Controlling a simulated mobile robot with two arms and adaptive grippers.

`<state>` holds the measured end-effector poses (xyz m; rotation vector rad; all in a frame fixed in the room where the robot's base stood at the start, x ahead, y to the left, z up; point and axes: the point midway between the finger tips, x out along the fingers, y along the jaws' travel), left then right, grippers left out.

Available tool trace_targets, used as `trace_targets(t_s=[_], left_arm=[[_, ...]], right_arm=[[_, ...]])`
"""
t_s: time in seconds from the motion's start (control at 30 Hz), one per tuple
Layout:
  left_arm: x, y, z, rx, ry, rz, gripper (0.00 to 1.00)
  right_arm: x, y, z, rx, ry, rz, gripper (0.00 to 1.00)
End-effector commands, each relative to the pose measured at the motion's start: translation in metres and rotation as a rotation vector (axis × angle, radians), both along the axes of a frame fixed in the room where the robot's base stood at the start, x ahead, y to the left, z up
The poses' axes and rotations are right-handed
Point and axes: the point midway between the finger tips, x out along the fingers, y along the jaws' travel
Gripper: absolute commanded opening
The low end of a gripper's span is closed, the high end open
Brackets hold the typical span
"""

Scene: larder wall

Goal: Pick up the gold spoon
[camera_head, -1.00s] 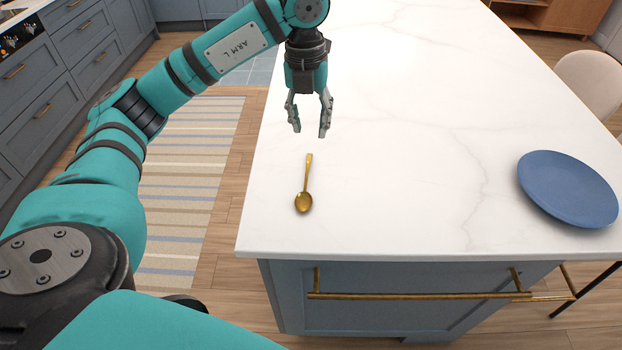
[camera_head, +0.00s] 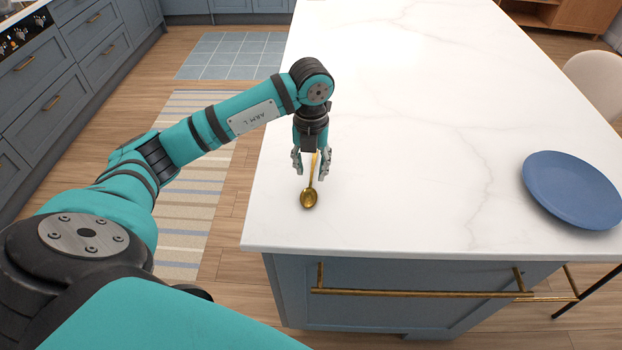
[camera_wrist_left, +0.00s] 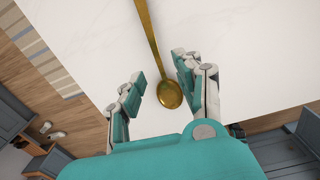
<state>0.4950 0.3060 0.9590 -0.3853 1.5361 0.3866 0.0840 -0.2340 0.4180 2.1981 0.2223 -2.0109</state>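The gold spoon (camera_head: 309,197) lies on the white marble countertop (camera_head: 400,130), its bowl toward the near edge and its handle pointing away. My left gripper (camera_head: 311,178) is low over the spoon, with its fingers apart on either side of the handle in the head view. In the left wrist view the spoon (camera_wrist_left: 169,93) shows between the two open fingers (camera_wrist_left: 158,90), with its bowl closer to the right-hand finger. I cannot tell whether a finger touches it. My right gripper is in neither view.
A blue plate (camera_head: 572,190) sits at the right of the counter. A brass bar (camera_head: 420,293) runs along the counter's front below the edge. A light chair (camera_head: 595,82) stands at the right. The counter's middle is clear.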

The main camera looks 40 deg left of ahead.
Motion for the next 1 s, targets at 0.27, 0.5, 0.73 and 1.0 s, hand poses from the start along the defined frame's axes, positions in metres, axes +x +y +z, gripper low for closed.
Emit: trace_targets(t_s=[0.27,0.5,0.73,1.0], left_arm=[[-0.001,-0.001,-0.03,0.001,0.0,-0.001,0.35],[-0.001,-0.001,-0.031,0.0,-0.001,-0.002,0.31],[-0.001,-0.001,-0.031,0.0,-0.001,-0.002,0.01],[-0.001,-0.001,-0.031,0.0,-0.001,-0.001,0.0]], right_arm=[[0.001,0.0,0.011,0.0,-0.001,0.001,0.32],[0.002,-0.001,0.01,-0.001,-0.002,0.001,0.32],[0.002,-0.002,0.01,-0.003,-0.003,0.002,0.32],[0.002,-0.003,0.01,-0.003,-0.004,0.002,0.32]])
